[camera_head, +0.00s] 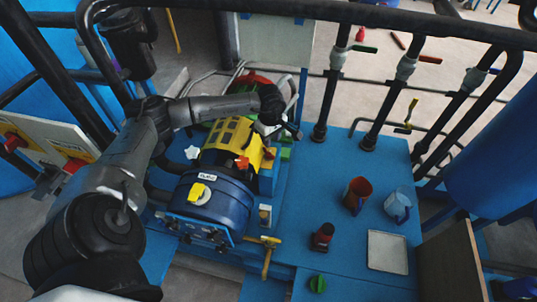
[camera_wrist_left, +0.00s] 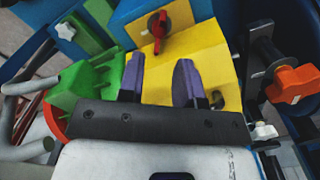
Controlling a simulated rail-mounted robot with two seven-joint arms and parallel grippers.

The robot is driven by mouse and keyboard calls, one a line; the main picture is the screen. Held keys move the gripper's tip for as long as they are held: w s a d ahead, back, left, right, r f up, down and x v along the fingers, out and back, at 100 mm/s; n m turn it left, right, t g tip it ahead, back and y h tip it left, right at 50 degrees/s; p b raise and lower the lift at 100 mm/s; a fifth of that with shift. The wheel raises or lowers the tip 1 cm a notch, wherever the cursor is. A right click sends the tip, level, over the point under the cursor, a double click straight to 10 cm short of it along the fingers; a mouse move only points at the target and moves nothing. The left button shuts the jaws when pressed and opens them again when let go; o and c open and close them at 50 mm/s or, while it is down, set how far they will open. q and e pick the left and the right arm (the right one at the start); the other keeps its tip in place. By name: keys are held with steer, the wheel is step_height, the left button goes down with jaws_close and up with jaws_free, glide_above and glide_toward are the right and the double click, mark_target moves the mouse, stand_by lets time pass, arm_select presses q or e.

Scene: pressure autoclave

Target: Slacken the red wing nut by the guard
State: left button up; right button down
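Nothing is held. In the head view, my left gripper (camera_head: 288,132) is at the right end of the yellow slotted guard (camera_head: 228,138), above the blue drum. A small red piece (camera_head: 268,154) shows just below the gripper there. My right gripper is not in view.

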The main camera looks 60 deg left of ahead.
mark_target(270, 156)
arm_select(q)
step_height(270, 156, down, 8)
steer(key=shift+f+b, duration=0.1)
steer(key=shift+b, duration=0.35)
steer(key=shift+s+f, duration=0.1)
steer(key=shift+f, duration=0.45)
steer(key=shift+c, duration=0.4)
jaws_close()
